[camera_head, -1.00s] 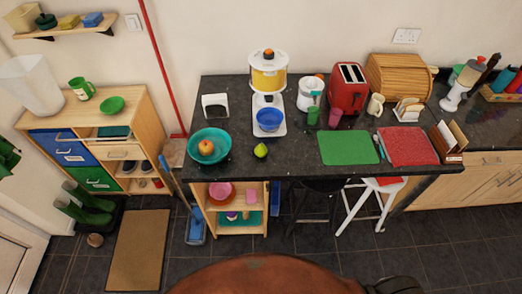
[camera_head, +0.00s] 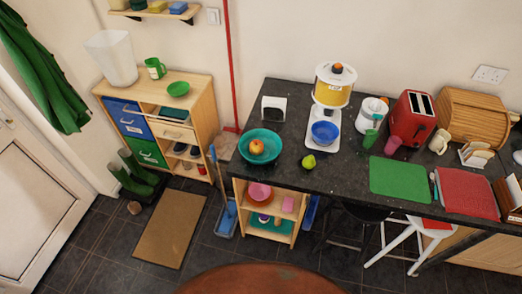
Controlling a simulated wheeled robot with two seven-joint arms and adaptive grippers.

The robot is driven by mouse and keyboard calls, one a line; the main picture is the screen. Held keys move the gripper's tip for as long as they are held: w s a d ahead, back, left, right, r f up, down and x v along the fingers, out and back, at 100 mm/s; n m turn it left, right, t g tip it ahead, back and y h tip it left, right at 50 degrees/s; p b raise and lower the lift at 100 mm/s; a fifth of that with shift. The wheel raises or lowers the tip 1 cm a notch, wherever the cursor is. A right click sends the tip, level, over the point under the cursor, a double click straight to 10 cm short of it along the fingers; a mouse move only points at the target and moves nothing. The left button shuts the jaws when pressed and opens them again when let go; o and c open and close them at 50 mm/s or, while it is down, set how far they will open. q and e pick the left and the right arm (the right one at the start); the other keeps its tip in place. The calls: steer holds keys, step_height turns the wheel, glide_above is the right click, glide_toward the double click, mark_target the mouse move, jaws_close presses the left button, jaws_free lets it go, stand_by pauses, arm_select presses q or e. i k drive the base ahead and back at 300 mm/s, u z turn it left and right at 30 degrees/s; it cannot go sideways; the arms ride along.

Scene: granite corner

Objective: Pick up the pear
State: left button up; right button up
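A green pear (camera_head: 309,161) lies on the dark granite counter (camera_head: 343,175). It sits to the right of a teal bowl (camera_head: 272,135) that holds an apple (camera_head: 257,147). The pear is just in front of a white kitchen scale (camera_head: 318,143) with a blue bowl (camera_head: 324,131) on it. Nothing touches or covers the pear from this view. Neither of my grippers shows in the head view.
A green mat (camera_head: 399,179) and a red mat (camera_head: 466,191) lie to the right on the counter. A red toaster (camera_head: 411,119) stands behind them. A white stool (camera_head: 392,243) is tucked under the front edge.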

mark_target(308, 162)
steer(key=z, duration=0.6)
steer(key=i, duration=0.6)
steer(key=z, duration=0.25)
